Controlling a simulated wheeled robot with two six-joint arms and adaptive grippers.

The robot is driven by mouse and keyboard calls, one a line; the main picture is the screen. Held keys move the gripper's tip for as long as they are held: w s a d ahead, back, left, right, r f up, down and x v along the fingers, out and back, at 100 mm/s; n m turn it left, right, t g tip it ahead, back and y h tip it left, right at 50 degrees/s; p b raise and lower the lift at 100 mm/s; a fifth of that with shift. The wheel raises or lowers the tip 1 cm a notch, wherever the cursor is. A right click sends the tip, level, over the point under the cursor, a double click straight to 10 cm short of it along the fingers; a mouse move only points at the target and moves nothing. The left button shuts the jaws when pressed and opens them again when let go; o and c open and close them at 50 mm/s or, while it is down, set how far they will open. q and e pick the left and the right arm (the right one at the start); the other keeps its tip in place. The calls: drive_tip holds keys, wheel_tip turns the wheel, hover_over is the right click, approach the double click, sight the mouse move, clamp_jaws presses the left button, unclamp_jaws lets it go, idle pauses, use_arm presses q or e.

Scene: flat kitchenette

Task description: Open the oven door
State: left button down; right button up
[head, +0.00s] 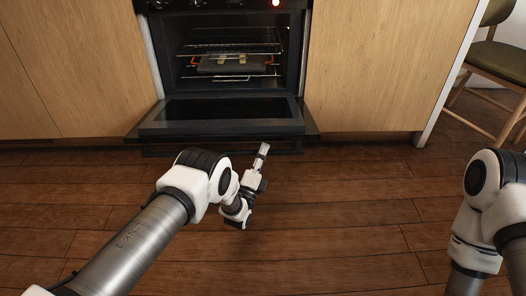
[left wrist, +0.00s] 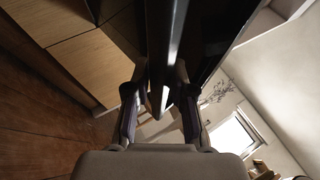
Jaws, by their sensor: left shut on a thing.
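The oven (head: 230,55) is built into the wooden cabinets, and its cavity is exposed. Its black oven door (head: 220,128) is swung down and lies about flat in front of the cavity. The door's handle (head: 190,152) runs along its front edge. My left gripper (head: 264,149) is at the right part of this edge, shut on the handle. In the left wrist view the two fingers of my left gripper (left wrist: 159,95) stand on either side of the dark handle bar (left wrist: 168,45). My right gripper is out of view; only part of my right arm shows.
Wire racks (head: 232,48) and a dark tray (head: 232,65) are inside the oven. Wooden cabinet fronts (head: 385,65) flank it. A chair (head: 497,60) stands at the far right. The wooden floor (head: 340,215) before the door is clear apart from my arms.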

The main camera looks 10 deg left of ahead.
use_arm(q)
drive_tip(key=shift+r, duration=0.1)
drive_tip(key=c, duration=1.1)
unclamp_jaws()
